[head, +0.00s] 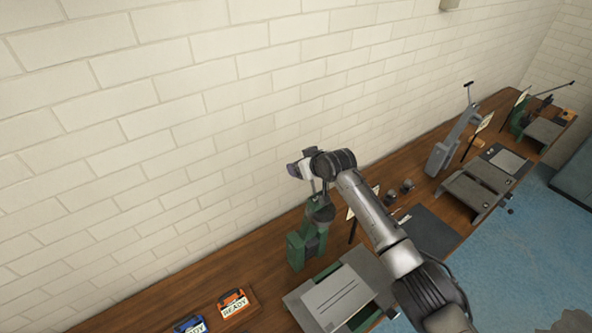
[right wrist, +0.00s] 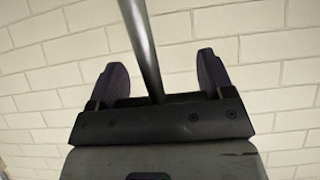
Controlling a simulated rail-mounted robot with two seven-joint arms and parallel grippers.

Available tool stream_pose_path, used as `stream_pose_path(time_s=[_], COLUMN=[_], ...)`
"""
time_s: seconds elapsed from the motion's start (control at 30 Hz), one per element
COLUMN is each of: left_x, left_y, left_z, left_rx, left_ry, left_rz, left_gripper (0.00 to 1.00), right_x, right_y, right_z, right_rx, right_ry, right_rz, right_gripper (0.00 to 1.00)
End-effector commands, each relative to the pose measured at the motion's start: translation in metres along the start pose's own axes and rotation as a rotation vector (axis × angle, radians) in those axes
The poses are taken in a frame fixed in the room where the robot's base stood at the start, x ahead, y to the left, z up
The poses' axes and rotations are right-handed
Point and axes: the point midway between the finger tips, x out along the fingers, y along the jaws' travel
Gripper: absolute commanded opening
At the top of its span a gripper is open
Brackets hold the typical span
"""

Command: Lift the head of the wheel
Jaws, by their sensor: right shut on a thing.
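A green machine (head: 303,250) with a dark grey round part (head: 321,211) at its upper end stands on the wooden bench against the wall. I take this for the wheel and its head, though my arm covers part of it. My right gripper (head: 299,167) is above it, near the wall. Where the rod joins the machine is hidden. My left gripper is not in view.
The wooden bench (head: 265,310) runs along the white brick wall. A grey plate (head: 335,298) lies in front of the machine. A grey machine with a lever (head: 447,145) stands further right.

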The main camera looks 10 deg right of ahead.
Motion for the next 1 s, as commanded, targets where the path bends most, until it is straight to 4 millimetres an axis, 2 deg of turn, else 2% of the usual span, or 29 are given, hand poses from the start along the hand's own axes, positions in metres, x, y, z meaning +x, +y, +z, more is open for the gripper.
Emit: stream_pose_path(time_s=[0.03, 0.53, 0.57, 0.8, 1.0], left_x=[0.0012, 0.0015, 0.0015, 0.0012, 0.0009], left_y=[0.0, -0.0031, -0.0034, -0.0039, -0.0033], left_z=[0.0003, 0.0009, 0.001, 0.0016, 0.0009], left_rx=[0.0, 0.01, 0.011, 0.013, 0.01], left_ry=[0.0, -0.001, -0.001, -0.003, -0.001], left_rz=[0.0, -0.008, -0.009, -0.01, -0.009], left_gripper=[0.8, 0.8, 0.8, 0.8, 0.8], right_x=[0.004, 0.0054, 0.0054, 0.0037, 0.0028], right_y=[0.0025, 0.0078, 0.0078, 0.0076, 0.0074], right_z=[0.0085, 0.0112, 0.0112, 0.0066, 0.0044], right_rx=[0.004, 0.01, 0.01, 0.009, 0.008], right_ry=[-0.023, -0.041, -0.041, -0.032, -0.027], right_rz=[0.002, 0.008, 0.008, 0.008, 0.008], right_gripper=[0.32, 0.32, 0.75, 0.98, 1.0])
